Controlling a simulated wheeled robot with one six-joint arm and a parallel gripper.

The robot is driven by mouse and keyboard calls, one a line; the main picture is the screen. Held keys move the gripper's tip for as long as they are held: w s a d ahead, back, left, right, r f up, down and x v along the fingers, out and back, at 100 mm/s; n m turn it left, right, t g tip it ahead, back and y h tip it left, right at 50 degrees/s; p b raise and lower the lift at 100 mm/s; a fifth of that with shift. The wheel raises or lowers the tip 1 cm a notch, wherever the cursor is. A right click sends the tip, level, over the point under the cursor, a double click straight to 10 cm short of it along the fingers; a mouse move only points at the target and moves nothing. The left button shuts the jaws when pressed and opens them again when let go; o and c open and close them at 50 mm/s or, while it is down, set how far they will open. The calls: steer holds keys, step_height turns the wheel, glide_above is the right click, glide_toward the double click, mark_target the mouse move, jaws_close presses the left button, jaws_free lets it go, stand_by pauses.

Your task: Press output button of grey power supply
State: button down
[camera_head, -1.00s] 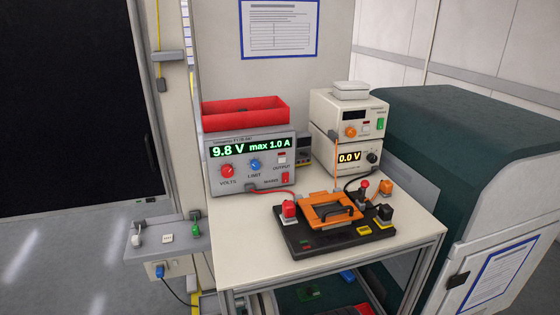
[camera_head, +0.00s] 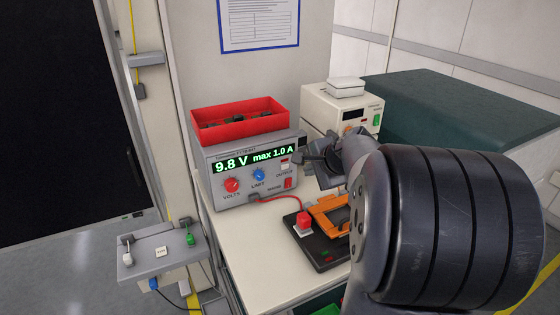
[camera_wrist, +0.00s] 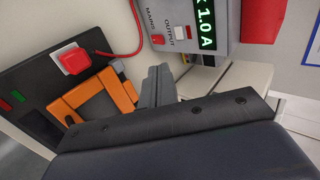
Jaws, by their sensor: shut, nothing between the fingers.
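The grey power supply (camera_head: 222,190) stands on the bench with its display reading 9.8 V, max 1.0 A. Its pale output button (camera_head: 284,166) sits on the right of its front panel, above the OUTPUT label. In the wrist view the button (camera_wrist: 182,33) shows at the top, with the red MAINS switch (camera_wrist: 157,40) beside it. My gripper (camera_head: 306,157) is shut and empty, just right of the button in the head view. In the wrist view my shut fingers (camera_wrist: 159,72) point up toward the panel, with a visible gap to the button.
A red bin (camera_head: 238,118) sits on the supply. A cream instrument stack (camera_head: 340,108) stands behind my arm. A black test board (camera_wrist: 45,75) with an orange frame (camera_wrist: 90,103) and red plug (camera_wrist: 73,61) lies in front. A red cable (camera_head: 285,197) runs from supply to plug.

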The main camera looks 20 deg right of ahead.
steer(key=shift+w, duration=0.15)
steer(key=p, duration=0.2)
glide_toward(285, 167)
steer(key=w+f, duration=0.3)
steer(key=f, duration=0.2)
steer(key=shift+w, duration=0.65)
steer(key=shift+f, duration=0.1)
steer(key=shift+a, duration=0.1)
